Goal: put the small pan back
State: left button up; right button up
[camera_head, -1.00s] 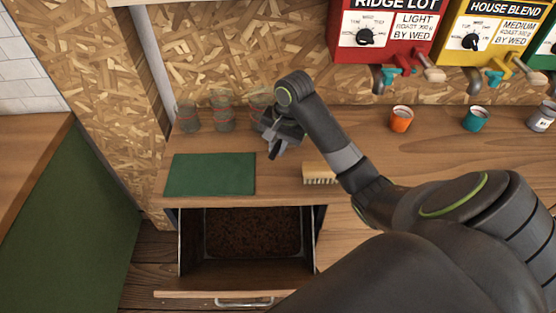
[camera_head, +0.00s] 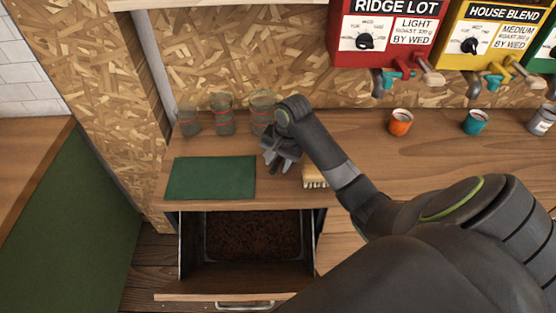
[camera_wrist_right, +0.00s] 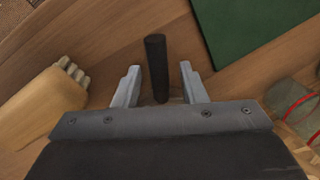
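My right gripper (camera_head: 277,163) is over the counter, between the green mat (camera_head: 210,177) and the brush (camera_head: 314,177). In the right wrist view its two fingers (camera_wrist_right: 159,85) are apart. A short black cylinder like a handle (camera_wrist_right: 156,68) shows between them, with a gap on each side. I cannot tell what it belongs to. No small pan can be made out with certainty. An open drawer (camera_head: 247,275) in front holds a metal-sided bin with dark brown grounds (camera_head: 250,234). My left gripper is out of view.
Several glass jars (camera_head: 222,116) stand behind the mat. An orange cup (camera_head: 401,122) and a teal cup (camera_head: 475,121) stand at the right under red (camera_head: 378,60) and yellow (camera_head: 497,57) dispensers. The brush also shows in the right wrist view (camera_wrist_right: 42,107).

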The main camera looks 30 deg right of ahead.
jog(key=shift+d+r, duration=0.1)
jog(key=shift+r, duration=0.3)
notch_tip(320, 180, up, 11)
jog(key=s+d+p, duration=0.1)
jog(key=s+p, duration=0.1)
jog(key=p, duration=0.2)
jog(key=shift+p, duration=0.4)
